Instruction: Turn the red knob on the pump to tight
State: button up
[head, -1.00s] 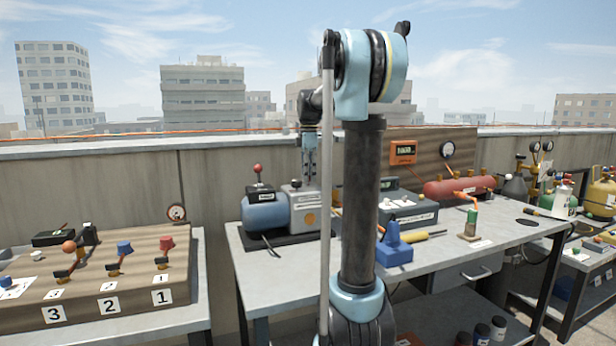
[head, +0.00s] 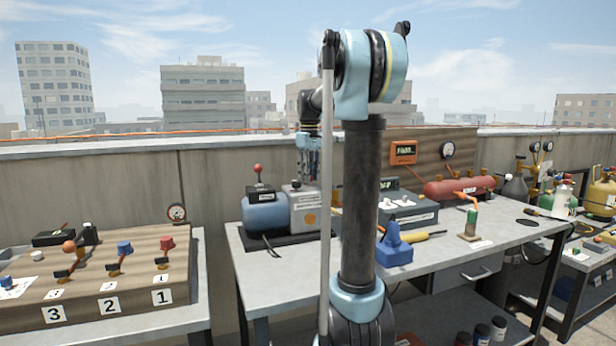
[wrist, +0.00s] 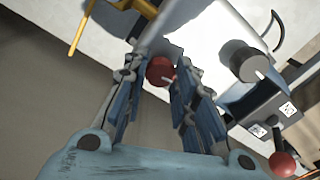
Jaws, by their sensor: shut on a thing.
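The pump (head: 303,208) is a grey box joined to a blue tank (head: 264,212), standing on the bench left of my arm. In the wrist view the red knob (wrist: 160,70) shows between the fingertips of my gripper (wrist: 158,74), which is shut on it. In the head view my gripper (head: 307,174) points down at the top of the grey box, and I cannot make out the red knob there. A black round knob (wrist: 249,62) stands beside the red one on the pale housing. The red knob's marks are not readable.
A lever with a red ball (wrist: 283,164) stands close by on the pump, also in the head view (head: 258,168). A blue tool (head: 394,250) and a grey meter box (head: 408,210) are on the bench to the right. The bench front (head: 285,272) is clear.

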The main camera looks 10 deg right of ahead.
jog(key=m, duration=0.4)
jog(key=shift+w+m, duration=0.1)
jog(key=shift+m, duration=0.2)
jog(key=m, duration=1.4)
jog(key=shift+m, duration=0.4)
jog(key=o, duration=1.1)
jog(key=shift+c, duration=0.2)
